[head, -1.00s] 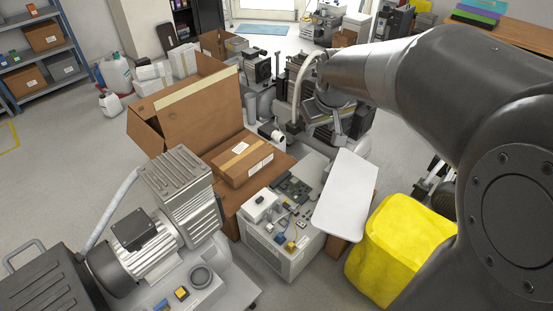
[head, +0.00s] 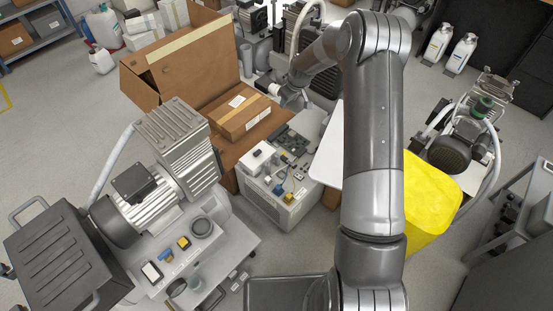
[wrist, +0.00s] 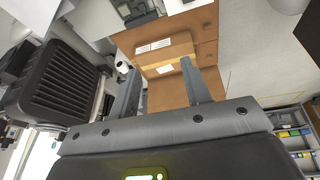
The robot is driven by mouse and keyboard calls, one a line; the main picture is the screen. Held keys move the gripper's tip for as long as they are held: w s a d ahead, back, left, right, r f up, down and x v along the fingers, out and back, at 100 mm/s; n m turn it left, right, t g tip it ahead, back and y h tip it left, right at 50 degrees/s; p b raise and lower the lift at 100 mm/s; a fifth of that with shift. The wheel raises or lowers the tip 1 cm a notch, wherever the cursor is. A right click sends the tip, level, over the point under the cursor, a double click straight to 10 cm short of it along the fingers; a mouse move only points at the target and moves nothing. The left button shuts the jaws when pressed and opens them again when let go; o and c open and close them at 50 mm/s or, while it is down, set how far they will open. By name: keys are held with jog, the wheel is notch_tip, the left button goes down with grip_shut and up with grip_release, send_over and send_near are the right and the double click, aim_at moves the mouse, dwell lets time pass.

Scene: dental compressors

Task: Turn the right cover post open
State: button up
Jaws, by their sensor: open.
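No part that I can surely name the right cover post shows in these frames. A grey-white unit (head: 277,207) with an open top of circuit board and small parts stands in the middle of the head view. A white flat panel (head: 327,160) is at its right, partly hidden behind my arm. My gripper (head: 292,97) is beyond the unit, near the open carton, small and partly hidden by the arm. In the wrist view my gripper (wrist: 160,67) has its two fingers apart with nothing between them; a brown carton shows beyond them.
A large open carton (head: 185,70) holds a taped box (head: 240,112). A compressor (head: 150,200) fills the front left. A yellow draped thing (head: 430,203) stands right of my arm, with another compressor (head: 455,150) beyond. Clear floor (head: 60,130) lies at the left.

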jog(key=s+d+f+x, duration=0.1)
jog(key=x, duration=0.7)
jog(key=s+d+x, duration=0.1)
jog(key=s+x, duration=0.1)
jog(key=x, duration=0.6)
jog(key=n+y, duration=0.1)
send_near(276, 158)
jog(key=w+f, duration=0.1)
jog(key=w, duration=0.1)
jog(key=shift+g, duration=0.3)
jog(key=shift+s+d+x, duration=0.1)
jog(key=shift+d+x, duration=0.05)
jog(key=shift+x, duration=2.55)
jog(key=shift+s+d+x, duration=0.1)
jog(key=shift+x, duration=2.55)
jog(key=shift+f, duration=0.15)
jog(key=shift+c, duration=0.2)
